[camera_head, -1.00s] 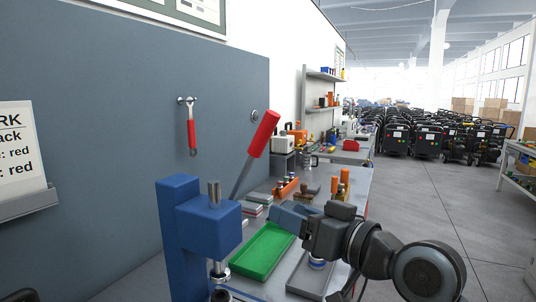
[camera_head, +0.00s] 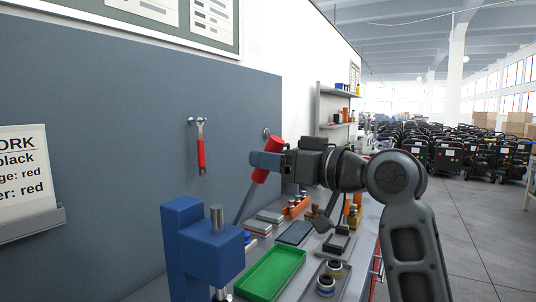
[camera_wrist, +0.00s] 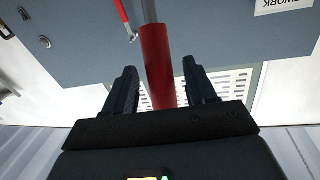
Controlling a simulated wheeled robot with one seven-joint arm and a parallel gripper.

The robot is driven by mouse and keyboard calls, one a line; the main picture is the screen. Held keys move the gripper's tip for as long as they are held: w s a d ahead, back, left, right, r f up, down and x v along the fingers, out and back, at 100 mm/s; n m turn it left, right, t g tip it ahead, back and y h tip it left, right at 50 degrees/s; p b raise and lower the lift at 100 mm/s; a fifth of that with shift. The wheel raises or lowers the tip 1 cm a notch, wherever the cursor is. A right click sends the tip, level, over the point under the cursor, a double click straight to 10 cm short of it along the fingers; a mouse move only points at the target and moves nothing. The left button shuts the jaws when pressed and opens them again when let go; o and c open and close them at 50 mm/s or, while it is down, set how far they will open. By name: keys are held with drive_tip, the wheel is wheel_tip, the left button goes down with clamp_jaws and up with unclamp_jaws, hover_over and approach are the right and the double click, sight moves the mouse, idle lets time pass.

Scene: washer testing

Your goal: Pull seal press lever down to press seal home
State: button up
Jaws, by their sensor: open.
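The blue seal press (camera_head: 208,250) stands at the lower left of the head view, with a grey ram rod on top. Its lever (camera_head: 247,203) slants up to the right and ends in a red grip (camera_head: 270,160). My gripper (camera_head: 266,161) is at the red grip, partly covering it. In the wrist view the red grip (camera_wrist: 157,62) lies between the two open dark fingers (camera_wrist: 160,85), with gaps on both sides. The seal under the ram cannot be made out.
A green tray (camera_head: 270,274) lies on the bench right of the press, with small parts (camera_head: 326,284) in a grey tray beside it. A red-handled wrench (camera_head: 201,150) hangs on the grey panel (camera_head: 100,120) behind. Open floor lies to the right.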

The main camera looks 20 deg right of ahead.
drive_tip(key=shift+x, duration=0.85)
drive_tip(key=shift+c, duration=0.4)
clamp_jaws()
